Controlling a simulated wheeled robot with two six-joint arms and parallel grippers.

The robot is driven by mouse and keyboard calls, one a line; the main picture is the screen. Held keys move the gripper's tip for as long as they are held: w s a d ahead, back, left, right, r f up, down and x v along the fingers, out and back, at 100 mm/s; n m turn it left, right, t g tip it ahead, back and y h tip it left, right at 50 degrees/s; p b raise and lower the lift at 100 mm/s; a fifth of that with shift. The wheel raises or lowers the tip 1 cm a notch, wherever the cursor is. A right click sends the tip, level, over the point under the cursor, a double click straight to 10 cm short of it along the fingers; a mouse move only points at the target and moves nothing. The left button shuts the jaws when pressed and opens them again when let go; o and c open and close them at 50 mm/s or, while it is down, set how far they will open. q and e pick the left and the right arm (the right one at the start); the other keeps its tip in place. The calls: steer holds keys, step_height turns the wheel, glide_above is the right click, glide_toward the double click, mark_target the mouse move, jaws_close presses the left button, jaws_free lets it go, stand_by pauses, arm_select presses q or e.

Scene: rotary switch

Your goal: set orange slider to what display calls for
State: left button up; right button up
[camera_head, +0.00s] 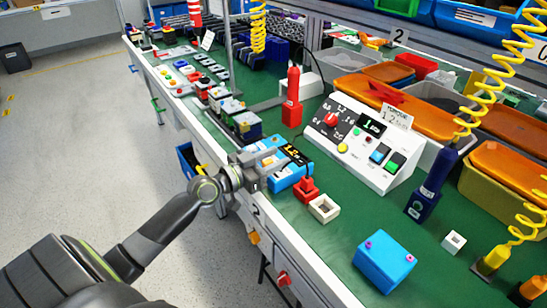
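A white control panel (362,150) stands on the green bench, with a red rotary knob (331,119), a lit green display (372,126) that seems to start with 1, and several buttons. A white card (397,117) on its top edge reads TORQUE and about 1.2. A light blue device (290,176) with yellow digits on a black display (295,154) lies left of the panel. I cannot make out an orange slider. My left gripper (272,160) is at this device's left side, its fingers apart; contact is unclear. My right gripper is out of view.
A red bottle-like tool (291,98) stands behind the blue device. A red block (306,189), a hollow white block (324,208) and a blue box (384,262) lie in front. Orange-lidded bins (403,105) line the back.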

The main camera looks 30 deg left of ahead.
mark_target(282, 174)
arm_select(q)
steer(key=shift+c, duration=0.2)
jaws_close()
steer(key=d, duration=0.1)
steer(key=s+d+p, duration=0.1)
steer(key=d, duration=0.1)
steer(key=shift+s, duration=0.15)
steer(key=shift+s+d, duration=0.1)
steer(key=shift+d, duration=0.1)
steer(key=shift+f, duration=0.1)
steer(key=shift+o, duration=0.2)
jaws_free()
steer(key=shift+d, duration=0.1)
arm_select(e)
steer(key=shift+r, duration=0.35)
